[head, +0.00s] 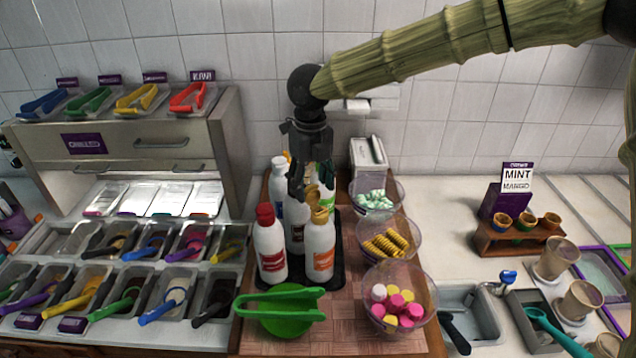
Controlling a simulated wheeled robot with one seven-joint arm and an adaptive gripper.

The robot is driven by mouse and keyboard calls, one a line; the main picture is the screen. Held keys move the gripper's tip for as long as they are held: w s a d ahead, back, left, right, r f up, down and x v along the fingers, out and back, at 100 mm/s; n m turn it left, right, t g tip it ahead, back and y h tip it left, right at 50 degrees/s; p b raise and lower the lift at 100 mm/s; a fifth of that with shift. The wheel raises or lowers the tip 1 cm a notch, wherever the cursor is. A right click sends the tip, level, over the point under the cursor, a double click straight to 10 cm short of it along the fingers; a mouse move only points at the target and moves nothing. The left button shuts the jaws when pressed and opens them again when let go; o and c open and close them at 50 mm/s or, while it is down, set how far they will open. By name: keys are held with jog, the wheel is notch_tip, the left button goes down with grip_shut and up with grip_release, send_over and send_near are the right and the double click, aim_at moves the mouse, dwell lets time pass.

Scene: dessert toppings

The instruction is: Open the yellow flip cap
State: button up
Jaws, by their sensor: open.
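Several white squeeze bottles stand upright in a black tray (336,276) on the wooden counter. The front right bottle (320,248) has a dark yellow cap (319,215) and an orange label. The front left bottle (270,250) has a red cap (265,214). My gripper (311,182) hangs from above, pointing down over the bottles, with its dark fingers apart and nothing seen between them. The fingers are just above and behind the dark yellow cap; I cannot tell whether they touch it. The gripper hides parts of the rear bottles.
Clear bowls of toppings (400,298) stand to the right of the bottles. A green bowl with green tongs (280,303) stands in front. Topping bins (165,291) fill the left. A tiled wall stands behind.

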jog(key=shift+a+f, duration=0.1)
jog(key=shift+f, duration=0.6)
